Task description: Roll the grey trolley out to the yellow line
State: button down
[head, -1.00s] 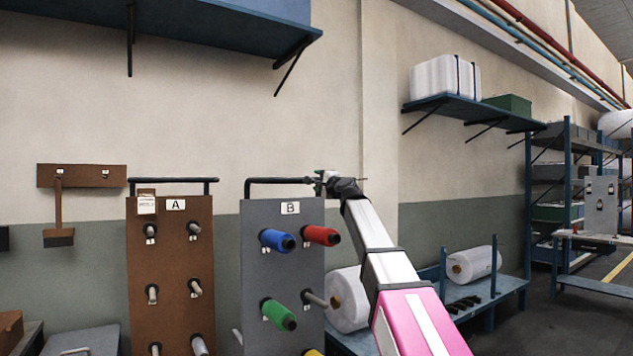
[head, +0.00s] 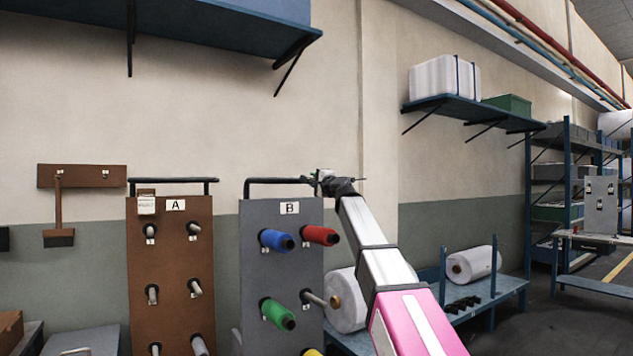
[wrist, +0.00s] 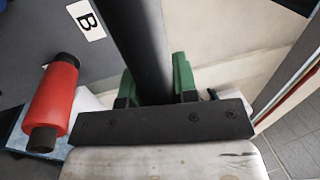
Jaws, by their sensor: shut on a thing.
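The grey trolley (head: 254,255) is an upright panel marked B with pegs and coloured spools, and a black handle bar (head: 275,181) along its top. My gripper (head: 318,181) is at the right end of that bar. In the wrist view the black bar (wrist: 140,45) runs between the green fingertips of my gripper (wrist: 156,82), which are shut on it. The B label and a red spool (wrist: 56,100) show at the left there. The trolley's base and wheels are out of view, and no yellow line near the trolley shows.
A brown trolley (head: 170,265) marked A stands close on the left. A low blue rack with white rolls (head: 473,264) stands to the right along the wall. Blue shelves (head: 460,112) hang above. A yellow floor stripe (head: 617,268) shows at the far right.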

jog(key=c, duration=0.9)
grip_release()
jog(key=shift+w+a, duration=0.1)
jog(key=shift+w, duration=0.1)
jog(key=v, duration=1)
jog(key=shift+s+d+f, duration=0.1)
jog(key=shift+s+d, duration=0.15)
jog(key=shift+s, duration=0.05)
